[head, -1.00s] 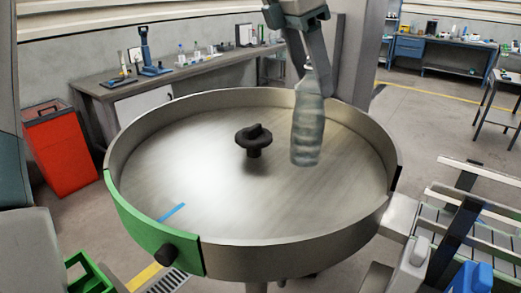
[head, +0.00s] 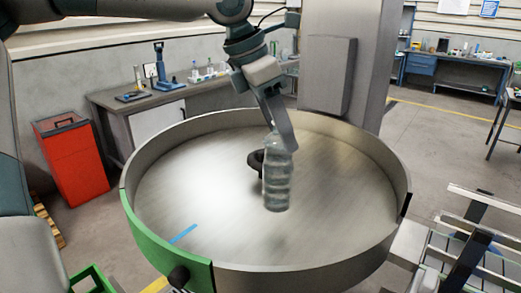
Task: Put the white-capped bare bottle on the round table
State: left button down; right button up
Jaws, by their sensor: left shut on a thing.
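The clear, unlabelled bottle (head: 277,182) hangs upright from my left gripper (head: 275,133), over the round table (head: 220,200). The gripper is shut on the bottle at its neck. The gripper fingers hide the cap. The bottle is in front of the black centre knob (head: 255,164) and covers part of it. I cannot tell whether its base touches the metal surface. The round table has a raised metal rim and is otherwise empty. My right gripper is not in view.
A green guard (head: 160,245) with a black knob covers the front left rim. A blue stripe (head: 183,234) marks the surface. A conveyor (head: 460,240) stands at right. A red cabinet (head: 72,160) and a workbench (head: 190,98) are behind left. The table surface around the bottle is clear.

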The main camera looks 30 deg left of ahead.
aim_at(279, 163)
pick_arm(q)
jog(key=s+a+f, duration=0.1)
jog(key=s+a+f+p, duration=0.1)
jog(key=a, duration=0.1)
jog(key=shift+f, duration=0.1)
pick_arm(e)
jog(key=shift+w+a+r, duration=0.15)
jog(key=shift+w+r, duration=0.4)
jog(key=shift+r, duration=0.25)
pick_arm(q)
jog(key=shift+d, duration=0.1)
jog(key=shift+f, duration=0.1)
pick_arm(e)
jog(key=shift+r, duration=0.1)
pick_arm(q)
notch_tip(279, 163, down, 4)
jog(key=shift+r+p, duration=0.1)
jog(key=shift+p, duration=0.75)
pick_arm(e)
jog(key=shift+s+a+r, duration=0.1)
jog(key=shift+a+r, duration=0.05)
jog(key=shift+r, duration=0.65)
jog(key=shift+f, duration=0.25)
